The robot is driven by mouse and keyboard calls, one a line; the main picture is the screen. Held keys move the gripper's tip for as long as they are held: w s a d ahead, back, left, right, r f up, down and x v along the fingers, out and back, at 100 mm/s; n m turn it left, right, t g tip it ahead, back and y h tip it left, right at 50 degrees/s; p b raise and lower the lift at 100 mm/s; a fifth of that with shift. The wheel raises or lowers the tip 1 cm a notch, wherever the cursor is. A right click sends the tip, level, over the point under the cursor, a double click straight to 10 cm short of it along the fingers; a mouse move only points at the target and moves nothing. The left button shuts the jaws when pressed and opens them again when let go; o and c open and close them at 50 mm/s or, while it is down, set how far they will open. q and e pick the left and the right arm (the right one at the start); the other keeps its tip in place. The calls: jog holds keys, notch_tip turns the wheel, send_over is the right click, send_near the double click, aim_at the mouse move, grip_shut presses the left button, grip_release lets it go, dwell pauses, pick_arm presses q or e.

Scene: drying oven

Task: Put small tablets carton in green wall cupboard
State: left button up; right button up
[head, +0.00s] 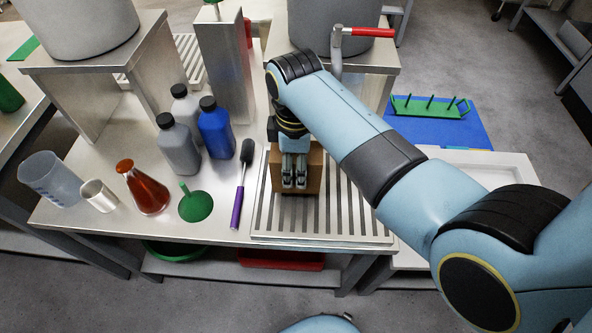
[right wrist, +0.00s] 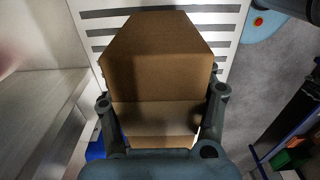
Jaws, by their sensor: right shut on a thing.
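A plain brown carton (head: 314,172) stands upright at the slatted metal rack (head: 262,222) on the steel bench. My right gripper (head: 294,184) reaches down in front of it and is shut on it. In the right wrist view the brown carton (right wrist: 160,48) sits between the two fingers of the right gripper (right wrist: 160,108). I cannot tell whether the carton touches the rack or hangs just above it. No green wall cupboard shows in either view. My left gripper is not in view.
Left of the rack lie a purple-handled brush (head: 239,200) and a green funnel (head: 195,206). An orange flask (head: 147,192), grey bottle (head: 178,148) and blue bottle (head: 215,132) stand further left. A green peg rack (head: 430,108) lies on a blue mat at right.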

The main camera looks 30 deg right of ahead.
jog(key=shift+f, duration=1.25)
jog(key=o, duration=1.2)
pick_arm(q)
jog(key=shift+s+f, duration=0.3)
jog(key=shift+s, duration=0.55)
pick_arm(e)
jog(key=shift+o, duration=0.4)
